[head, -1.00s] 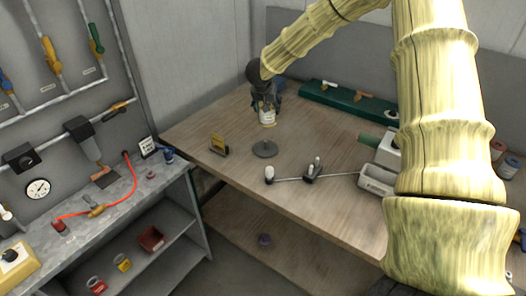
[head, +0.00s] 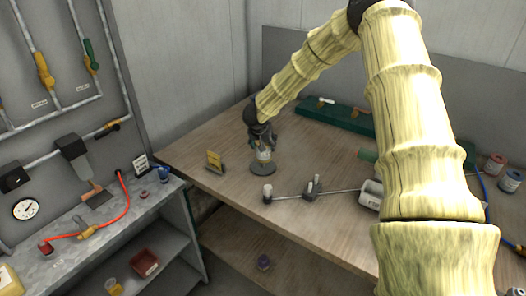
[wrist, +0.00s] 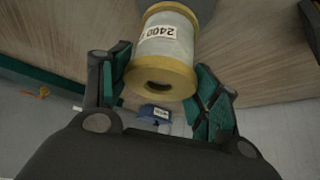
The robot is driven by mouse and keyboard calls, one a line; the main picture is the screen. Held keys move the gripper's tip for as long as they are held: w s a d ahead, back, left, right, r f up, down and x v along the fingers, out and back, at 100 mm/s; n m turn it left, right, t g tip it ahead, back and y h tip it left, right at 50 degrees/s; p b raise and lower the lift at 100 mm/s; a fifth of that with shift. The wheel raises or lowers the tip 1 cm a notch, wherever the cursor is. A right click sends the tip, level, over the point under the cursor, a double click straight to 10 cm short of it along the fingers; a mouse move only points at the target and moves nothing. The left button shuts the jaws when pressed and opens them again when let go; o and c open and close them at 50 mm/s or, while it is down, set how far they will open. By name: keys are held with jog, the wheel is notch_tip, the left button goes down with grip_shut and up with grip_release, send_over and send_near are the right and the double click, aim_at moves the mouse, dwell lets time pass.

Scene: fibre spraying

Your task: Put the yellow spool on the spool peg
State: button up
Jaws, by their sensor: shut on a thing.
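The yellow spool (head: 264,155) has yellow flanges and a white wound body. In the wrist view the spool (wrist: 166,48) shows a label reading 2400 and the dark hole in its near end. My gripper (head: 262,143) is shut on it, with green-padded fingers (wrist: 160,88) on either side. The spool is upright over the round grey base (head: 262,170) of the spool peg on the wooden table. Part of the base (wrist: 192,8) shows beyond the spool in the wrist view. The peg itself is hidden; I cannot tell whether the spool is around it or just above it.
A metal rod fixture with upright posts (head: 311,187) lies to the right. A long green holder (head: 335,118) is at the back of the table. A side bench (head: 120,215) is at the left.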

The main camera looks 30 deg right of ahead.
jog(key=shift+a+f, duration=0.15)
jog(key=shift+f, duration=0.5)
jog(key=shift+f+p, duration=0.4)
jog(key=shift+f, duration=1)
jog(key=o, duration=1.2)
jog(key=shift+f, duration=0.15)
jog(key=shift+o, duration=0.2)
jog(key=b+v, duration=0.2)
jog(key=v, duration=1)
